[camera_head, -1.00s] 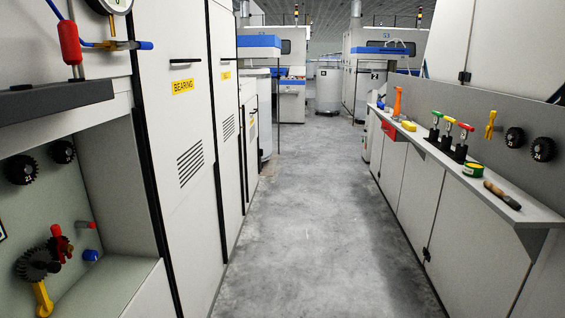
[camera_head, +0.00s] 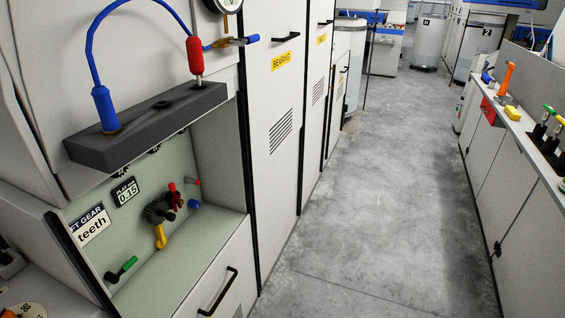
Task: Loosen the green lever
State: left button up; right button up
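A lever with a green handle (camera_head: 128,265) and a dark base sits low on the pale green back panel of an open recess at the lower left. The handle slants up to the right. A yellow lever (camera_head: 160,236) hangs below a dark gear (camera_head: 157,211) further right in the same recess. A red part (camera_head: 175,197) is beside that gear, and a blue knob (camera_head: 194,204) is to its right. Neither of my grippers shows in the view.
A dark ledge (camera_head: 150,125) with a blue-handled cable and a red handle (camera_head: 195,56) juts out above the recess. A drawer handle (camera_head: 218,291) is below it. The grey floor (camera_head: 370,220) is clear. A shelf with tools, including a yellow block (camera_head: 512,113), runs along the right.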

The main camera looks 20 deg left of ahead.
aim_at(114, 278)
jog(key=u, duration=1.1)
